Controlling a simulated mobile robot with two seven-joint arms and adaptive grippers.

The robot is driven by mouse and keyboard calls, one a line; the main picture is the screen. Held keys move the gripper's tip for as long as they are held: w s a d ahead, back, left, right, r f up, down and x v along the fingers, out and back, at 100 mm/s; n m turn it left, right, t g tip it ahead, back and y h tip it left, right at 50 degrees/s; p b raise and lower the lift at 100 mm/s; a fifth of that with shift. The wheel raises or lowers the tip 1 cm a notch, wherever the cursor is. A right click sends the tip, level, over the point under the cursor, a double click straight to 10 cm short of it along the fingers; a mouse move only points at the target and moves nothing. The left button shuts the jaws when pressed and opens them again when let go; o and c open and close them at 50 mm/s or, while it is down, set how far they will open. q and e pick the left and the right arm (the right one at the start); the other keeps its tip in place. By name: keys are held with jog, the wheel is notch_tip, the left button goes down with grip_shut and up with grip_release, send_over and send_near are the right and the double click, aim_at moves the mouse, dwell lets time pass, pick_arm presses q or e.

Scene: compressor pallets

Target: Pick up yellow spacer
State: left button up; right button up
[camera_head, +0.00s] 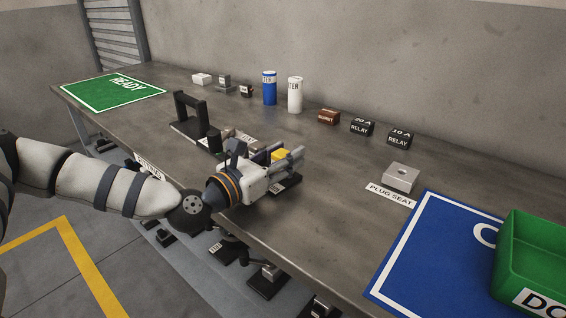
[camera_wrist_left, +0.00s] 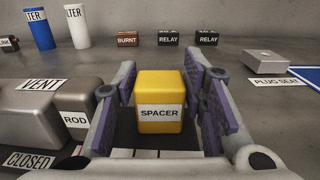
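The yellow spacer (camera_wrist_left: 159,112) is a block labelled SPACER, upright in the middle of the left wrist view. A small part of it also shows in the head view (camera_head: 279,155), between my left gripper's fingers. My left gripper (camera_head: 287,160) reaches in low over the table from the left. Its purple-padded fingers stand on either side of the spacer, with narrow gaps visible beside it, so it is open around the spacer and not closed on it. The spacer's far side is hidden. My right gripper is not in view.
A grey block labelled VENT (camera_wrist_left: 52,98) and a ROD label lie close left of the fingers. A black handle-shaped fixture (camera_head: 190,112) stands beyond the gripper. Blue (camera_head: 269,88) and white (camera_head: 295,95) cylinders, relays and the plug seat (camera_head: 401,178) stand farther back. A green bin (camera_head: 535,250) is at right.

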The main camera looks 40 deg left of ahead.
pick_arm(q)
jog(key=c, duration=0.8)
jog(key=shift+r, duration=0.15)
